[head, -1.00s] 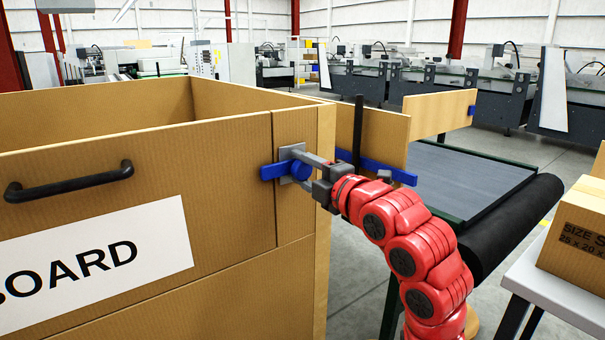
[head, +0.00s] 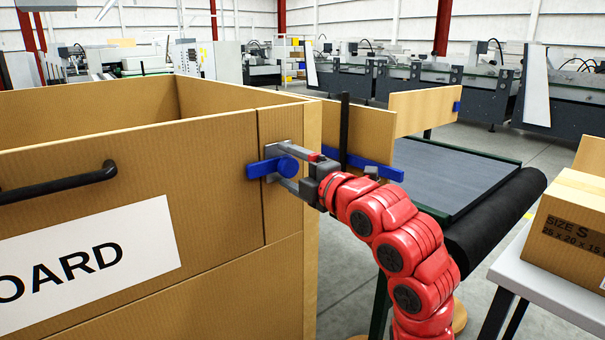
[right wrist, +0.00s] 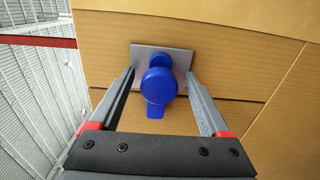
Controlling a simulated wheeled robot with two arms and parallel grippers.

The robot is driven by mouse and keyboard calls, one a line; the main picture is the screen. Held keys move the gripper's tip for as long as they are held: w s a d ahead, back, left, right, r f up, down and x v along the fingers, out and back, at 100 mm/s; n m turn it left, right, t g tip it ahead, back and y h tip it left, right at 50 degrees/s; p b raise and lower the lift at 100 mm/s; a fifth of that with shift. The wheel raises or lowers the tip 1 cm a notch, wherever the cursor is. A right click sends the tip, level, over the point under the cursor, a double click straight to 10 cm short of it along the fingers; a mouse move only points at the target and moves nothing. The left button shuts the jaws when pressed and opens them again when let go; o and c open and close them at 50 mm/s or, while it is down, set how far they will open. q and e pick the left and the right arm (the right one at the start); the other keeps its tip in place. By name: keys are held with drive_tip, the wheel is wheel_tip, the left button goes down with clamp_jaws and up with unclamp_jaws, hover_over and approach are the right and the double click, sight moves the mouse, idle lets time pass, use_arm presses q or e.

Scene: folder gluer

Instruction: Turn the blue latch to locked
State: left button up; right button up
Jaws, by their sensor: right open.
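The blue latch (head: 270,168) is mounted on a grey plate on the front of the big cardboard-brown bin (head: 150,150). Its bar lies roughly level in the head view, pointing left from its round knob. In the right wrist view the latch (right wrist: 158,85) shows its round knob, with the bar toward the bottom of the picture. My right gripper (head: 295,167) is open, with one finger on either side of the knob. Whether the fingers touch it I cannot tell. My left gripper is not in view.
A black handle (head: 60,186) and a white label (head: 90,255) are on the bin front. A conveyor (head: 450,180) with a black roller stands behind my right arm. A small box (head: 570,225) sits on a table at right.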

drive_tip(key=v, duration=1.7)
drive_tip(key=shift+p, duration=0.3)
drive_tip(key=shift+d, duration=0.1)
